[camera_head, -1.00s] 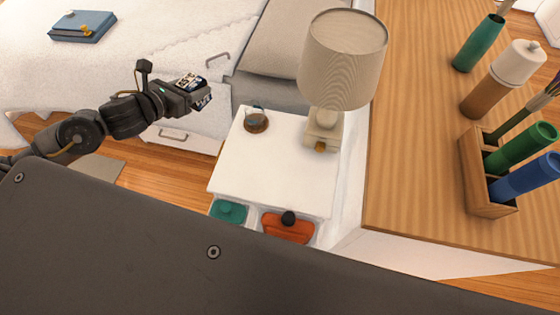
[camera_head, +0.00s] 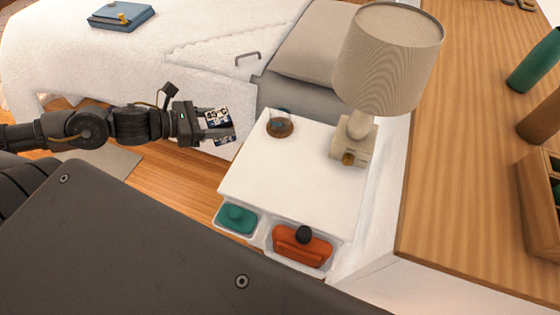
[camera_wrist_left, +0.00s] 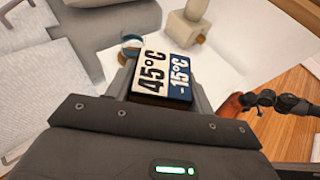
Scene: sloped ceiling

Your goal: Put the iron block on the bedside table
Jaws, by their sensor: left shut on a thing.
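The iron block (camera_head: 216,118) shows as a small box with white, black and blue printed faces. In the left wrist view the block (camera_wrist_left: 163,72) reads 45°C and -15°C. My left gripper (camera_head: 212,126) is shut on it and holds it in the air, left of the bedside table. The bedside table (camera_head: 285,175) has a white top with a wide bare area. In the left wrist view, the table top (camera_wrist_left: 235,45) lies beyond the block.
A beige lamp (camera_head: 388,60) stands at the table's back right. A bed (camera_head: 170,60) lies behind; a wooden desk (camera_head: 460,170) is right.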

